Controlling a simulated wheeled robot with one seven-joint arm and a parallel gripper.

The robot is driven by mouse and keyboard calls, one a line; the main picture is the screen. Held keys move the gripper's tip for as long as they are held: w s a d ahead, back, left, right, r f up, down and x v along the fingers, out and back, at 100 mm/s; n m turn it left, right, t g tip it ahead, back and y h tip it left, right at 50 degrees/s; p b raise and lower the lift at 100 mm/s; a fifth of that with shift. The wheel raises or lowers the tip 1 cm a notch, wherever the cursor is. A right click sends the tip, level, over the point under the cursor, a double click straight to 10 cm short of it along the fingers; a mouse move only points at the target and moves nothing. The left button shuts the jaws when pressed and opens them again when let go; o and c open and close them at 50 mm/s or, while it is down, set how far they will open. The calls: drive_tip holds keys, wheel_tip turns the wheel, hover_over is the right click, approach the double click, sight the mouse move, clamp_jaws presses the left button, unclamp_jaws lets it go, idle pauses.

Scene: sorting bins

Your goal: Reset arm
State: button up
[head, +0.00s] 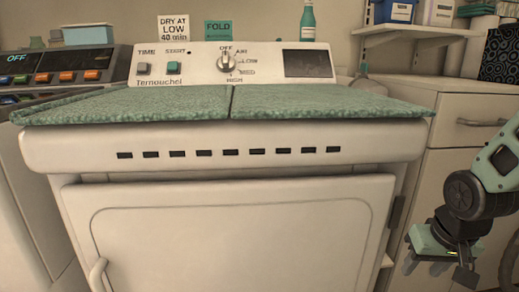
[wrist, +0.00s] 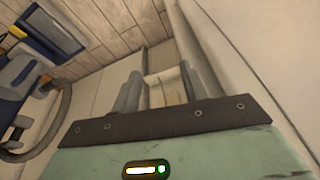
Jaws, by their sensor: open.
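My gripper (head: 438,268) hangs low at the right edge of the head view, to the right of the white dryer (head: 225,150). It points downward and is apart from the dryer front. In the wrist view my gripper (wrist: 160,72) shows two grey fingers standing apart, with nothing held between them. Part of my arm is cut off by the right edge of the head view.
The dryer door (head: 240,235) has its handle (head: 97,275) at lower left; I cannot tell if it is fully shut. A green cloth cover (head: 290,102) lies on top. A cabinet (head: 465,135) stands behind my arm. A shelf (head: 400,30) holds bins.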

drive_tip(key=s+a+r+n+g+p, duration=0.1)
drive_tip(key=s+a+r+n+g, duration=0.15)
drive_tip(key=s+a+n, duration=0.45)
drive_tip(key=s+a+r+n+g+p, duration=0.1)
drive_tip(key=s+a+r+n, duration=0.25)
drive_tip(key=s+a, duration=0.75)
wheel_tip(320, 180, up, 30)
drive_tip(key=w+a+p, duration=0.2)
drive_tip(key=p, duration=2.7)
drive_tip(key=shift+w+a+m+y, duration=0.15)
drive_tip(key=shift+w+m+y, duration=0.1)
drive_tip(key=shift+m+y, duration=0.2)
drive_tip(key=shift+t, duration=0.25)
